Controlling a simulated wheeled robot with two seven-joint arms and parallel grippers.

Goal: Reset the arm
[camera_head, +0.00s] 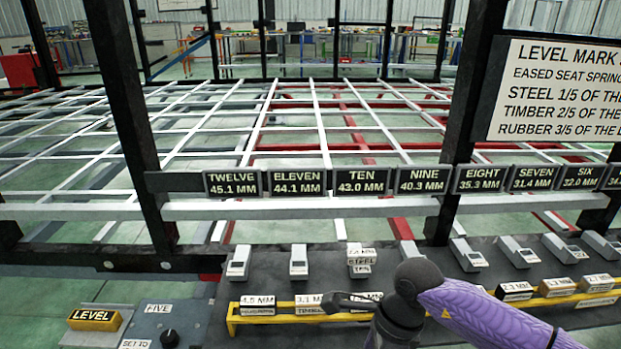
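My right arm (490,312), purple with a dark wrist joint, comes in from the lower right. Its dark gripper (350,303) points left over the yellow rack (285,319) at the front of the bench. The view does not show whether its fingers are apart or together, or whether they hold anything. The gripper covers part of a labelled block (368,296) in the rack. My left arm and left gripper are not in view.
Labelled blocks, including one reading 3.1 MM (308,303), sit in the rack. Grey pads (238,262) line the dark bench; a STEEL label (361,257) shows at one. A yellow LEVEL block (94,319) is lower left. Black posts (125,110) and a signboard (560,90) rise behind.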

